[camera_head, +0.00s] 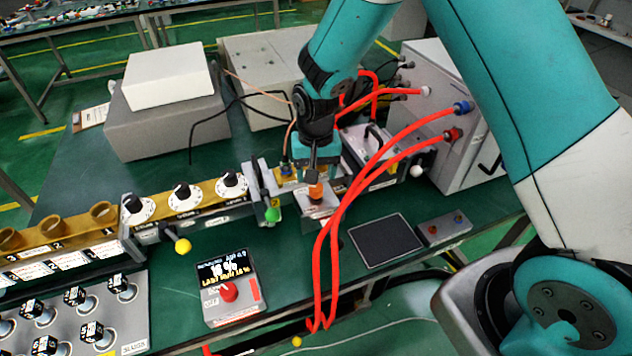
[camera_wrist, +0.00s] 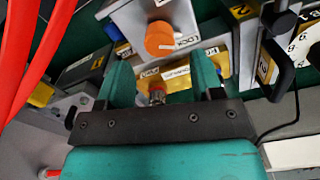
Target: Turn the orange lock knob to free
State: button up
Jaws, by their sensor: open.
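The orange lock knob (camera_head: 315,191) sits on a small grey block near the middle of the bench. In the wrist view the orange lock knob (camera_wrist: 158,38) is round, with a white mark on its right side toward a label reading LOCK (camera_wrist: 187,41). My gripper (camera_head: 318,172) points down close above the knob in the head view. In the wrist view my gripper (camera_wrist: 160,72) has its two teal fingers apart with nothing held between them. The knob lies beyond the fingertips, roughly in line with the gap.
Red hoses (camera_head: 330,235) loop down just right of the knob, and also show in the wrist view (camera_wrist: 38,60). A green ball-ended lever (camera_head: 272,215) stands to the left. A display box with a red knob (camera_head: 229,292) and a dark pad (camera_head: 386,241) lie in front.

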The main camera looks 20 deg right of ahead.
aim_at(316, 191)
jog(key=shift+f, duration=2.4)
jog(key=c, duration=0.9)
